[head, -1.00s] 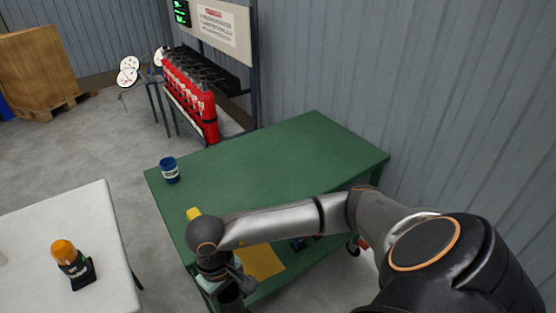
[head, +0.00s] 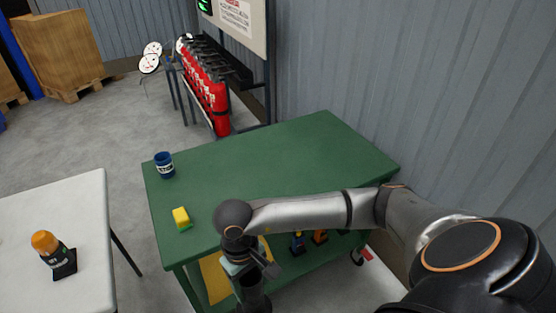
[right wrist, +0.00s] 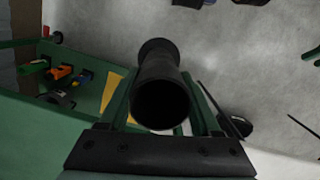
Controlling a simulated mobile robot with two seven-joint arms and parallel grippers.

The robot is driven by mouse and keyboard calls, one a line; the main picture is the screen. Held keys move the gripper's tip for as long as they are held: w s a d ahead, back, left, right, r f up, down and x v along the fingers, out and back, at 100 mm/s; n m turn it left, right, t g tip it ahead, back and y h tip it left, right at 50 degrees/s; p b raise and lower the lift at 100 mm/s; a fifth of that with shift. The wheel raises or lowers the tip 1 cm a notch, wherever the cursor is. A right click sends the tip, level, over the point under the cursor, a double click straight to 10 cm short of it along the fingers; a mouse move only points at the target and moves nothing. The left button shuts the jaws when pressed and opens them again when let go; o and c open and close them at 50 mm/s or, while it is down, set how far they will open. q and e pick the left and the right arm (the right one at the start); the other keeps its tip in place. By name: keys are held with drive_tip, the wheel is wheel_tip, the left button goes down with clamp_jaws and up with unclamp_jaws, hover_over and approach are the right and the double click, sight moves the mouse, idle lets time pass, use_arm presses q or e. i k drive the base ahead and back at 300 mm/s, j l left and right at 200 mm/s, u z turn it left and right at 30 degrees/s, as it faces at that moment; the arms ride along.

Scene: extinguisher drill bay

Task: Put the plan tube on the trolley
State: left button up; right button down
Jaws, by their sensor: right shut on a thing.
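The plan tube is a black tube (right wrist: 162,98) seen nearly end-on in the right wrist view, between the fingers of my right gripper (right wrist: 160,112). The gripper is shut on it. In the head view my right gripper (head: 243,268) hangs in front of the near edge of the green trolley (head: 285,150). The dark tube (head: 254,296) shows below it, outside the top's edge, with its lower end out of frame. The trolley has a flat green top and a lower shelf. My left gripper is not in view.
On the trolley top, a blue mug (head: 164,165) stands at the left corner and a yellow-green sponge (head: 181,218) near the front. The rest is clear. The lower shelf holds tools and a yellow sheet (head: 215,278). A white table (head: 65,205) with an orange beacon (head: 45,242) stands left.

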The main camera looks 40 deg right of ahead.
sight(276, 175)
drive_tip(key=k+l, duration=0.1)
drive_tip(key=l, duration=0.55)
drive_tip(key=k+l, duration=0.1)
drive_tip(key=l, duration=0.55)
